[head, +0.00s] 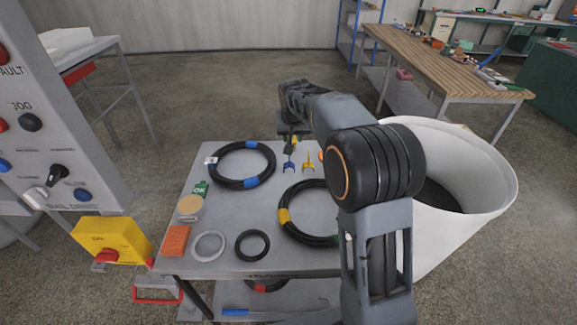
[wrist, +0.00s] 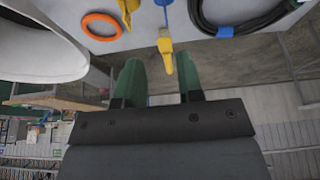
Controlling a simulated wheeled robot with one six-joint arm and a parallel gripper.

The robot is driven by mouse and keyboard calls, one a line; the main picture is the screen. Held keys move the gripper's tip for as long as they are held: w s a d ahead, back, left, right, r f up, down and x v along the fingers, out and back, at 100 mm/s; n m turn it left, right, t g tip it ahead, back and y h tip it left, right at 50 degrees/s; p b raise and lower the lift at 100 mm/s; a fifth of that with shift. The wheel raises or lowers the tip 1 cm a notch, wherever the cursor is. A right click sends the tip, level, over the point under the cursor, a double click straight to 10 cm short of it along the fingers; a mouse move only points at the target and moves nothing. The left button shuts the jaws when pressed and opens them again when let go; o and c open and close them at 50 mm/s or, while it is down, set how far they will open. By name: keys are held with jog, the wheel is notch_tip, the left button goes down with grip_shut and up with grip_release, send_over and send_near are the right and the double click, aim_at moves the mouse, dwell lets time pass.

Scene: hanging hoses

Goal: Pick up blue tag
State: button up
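A small blue fork-shaped piece (head: 289,165), which looks like the blue tag, lies near the far edge of the grey table (head: 225,262). Its blue end (wrist: 163,3) is cut off by the top of the wrist view. A yellow piece (wrist: 165,52) shows just below it there; I cannot tell whether they are joined. My gripper (head: 292,135) is at the table's far edge, partly hidden by my arm in the head view. Its green fingers (wrist: 162,75) are apart, with the yellow piece in line with the gap and clear space on both sides.
A yellow forked piece (head: 308,162) and an orange ring (wrist: 101,26) lie close by. Black hose coils (head: 243,181) with coloured bands lie on the table. A large white bin (head: 462,215) stands right of it. A wooden workbench (head: 440,65) is behind.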

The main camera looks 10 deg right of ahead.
jog(key=shift+w+a+r+p+x, duration=0.1)
jog(key=shift+w+r+p+x, duration=0.2)
jog(key=shift+x, duration=2.5)
jog(key=shift+w+a+f+p+x, duration=0.1)
jog(key=shift+w+x, duration=0.25)
jog(key=shift+x, duration=2.45)
jog(key=shift+w+r+p+x, duration=0.2)
jog(key=shift+w+x, duration=0.15)
jog(key=shift+x, duration=2.45)
jog(key=shift+c, duration=0.3)
grip_shut()
